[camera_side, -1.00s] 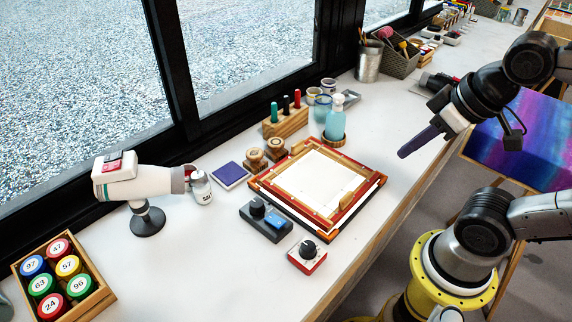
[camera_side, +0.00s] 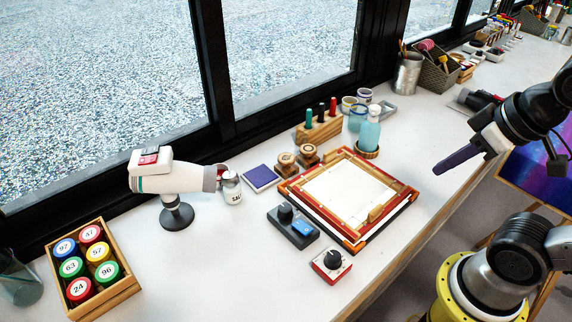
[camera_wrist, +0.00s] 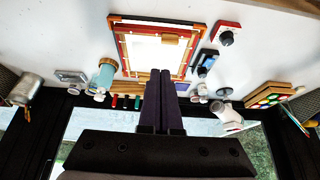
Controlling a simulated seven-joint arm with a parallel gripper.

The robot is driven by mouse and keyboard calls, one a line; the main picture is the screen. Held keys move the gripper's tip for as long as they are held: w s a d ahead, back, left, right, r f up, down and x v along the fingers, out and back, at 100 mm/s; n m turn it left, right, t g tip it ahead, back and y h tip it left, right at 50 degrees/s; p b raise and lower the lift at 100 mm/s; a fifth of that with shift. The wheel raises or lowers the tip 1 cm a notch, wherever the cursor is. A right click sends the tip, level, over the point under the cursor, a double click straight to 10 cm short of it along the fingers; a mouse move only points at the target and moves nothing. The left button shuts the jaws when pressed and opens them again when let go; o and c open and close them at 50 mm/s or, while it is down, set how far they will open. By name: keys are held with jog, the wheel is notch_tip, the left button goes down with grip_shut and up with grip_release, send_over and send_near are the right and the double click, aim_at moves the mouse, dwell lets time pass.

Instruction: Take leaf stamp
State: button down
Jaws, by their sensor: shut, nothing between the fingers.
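Two round wooden stamps (camera_side: 287,164) (camera_side: 307,155) stand side by side on the white table, between the purple ink pad (camera_side: 261,177) and the wooden frame. I cannot tell which of them bears a leaf. My gripper (camera_side: 438,171) is shut and empty, in the air at the right of the frame, well apart from the stamps. In the wrist view its dark fingers (camera_wrist: 160,73) are together and point towards the frame.
The wooden frame (camera_side: 401,207) lies right of the stamps. A pen block (camera_side: 319,132) and a teal bottle (camera_side: 369,133) stand behind. Two control boxes (camera_side: 292,226) (camera_side: 331,265) are in front. A white dryer-like device (camera_side: 175,178) and white jar (camera_side: 231,188) stand left.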

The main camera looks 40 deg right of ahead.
dwell(0.4)
jog(key=shift+c, duration=2.4)
grip_release()
